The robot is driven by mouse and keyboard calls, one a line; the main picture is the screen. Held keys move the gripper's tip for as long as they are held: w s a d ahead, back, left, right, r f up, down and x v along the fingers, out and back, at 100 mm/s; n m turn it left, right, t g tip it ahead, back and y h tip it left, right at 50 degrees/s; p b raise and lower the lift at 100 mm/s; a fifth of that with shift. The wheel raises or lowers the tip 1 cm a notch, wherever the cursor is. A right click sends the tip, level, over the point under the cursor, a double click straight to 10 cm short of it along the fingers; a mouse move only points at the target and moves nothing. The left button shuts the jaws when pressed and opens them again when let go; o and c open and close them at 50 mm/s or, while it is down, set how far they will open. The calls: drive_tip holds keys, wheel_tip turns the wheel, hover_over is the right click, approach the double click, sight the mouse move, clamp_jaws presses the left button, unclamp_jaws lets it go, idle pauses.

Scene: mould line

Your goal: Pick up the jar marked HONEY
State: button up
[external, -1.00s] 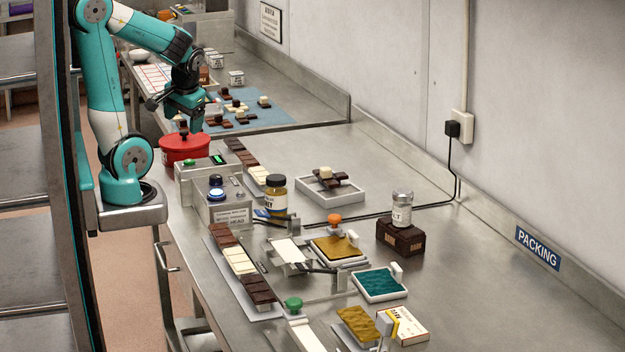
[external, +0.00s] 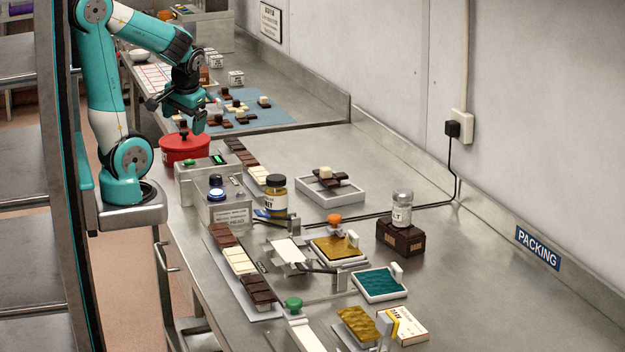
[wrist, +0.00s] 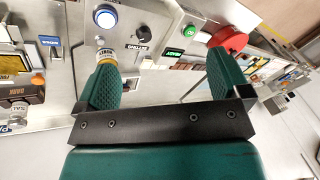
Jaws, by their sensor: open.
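The honey jar (external: 275,200) stands upright on the steel counter, right of the grey control box. It has a dark lid, amber contents and a pale label on which only "NEY" can be read. In the wrist view the jar (wrist: 105,60) shows just beyond the left finger, partly hidden by it. My gripper (external: 191,124) is over the far left part of the counter, above the red pot and well away from the jar. In the wrist view the gripper (wrist: 163,75) has its fingers wide apart with nothing between them.
A red lidded pot (external: 184,150) stands below my gripper. The control box (external: 222,212) with a blue button is left of the jar. A white-labelled jar (external: 402,212) stands on a dark box (external: 400,238). A white tray (external: 345,193) with chocolate pieces lies behind the honey jar.

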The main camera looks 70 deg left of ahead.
drive_tip(key=n+t+b, duration=0.2)
drive_tip(key=n+b, duration=0.3)
drive_tip(key=b, duration=0.1)
approach(276, 177)
drive_tip(key=p+x, duration=0.1)
drive_tip(key=x, duration=0.5)
drive_tip(key=shift+f+p, duration=0.35)
drive_tip(key=shift+f, duration=0.05)
drive_tip(key=shift+p+x, duration=0.8)
drive_tip(key=shift+x, duration=2.05)
drive_tip(key=c, duration=1.2)
drive_tip(key=shift+o, duration=0.2)
drive_tip(key=shift+r, duration=0.1)
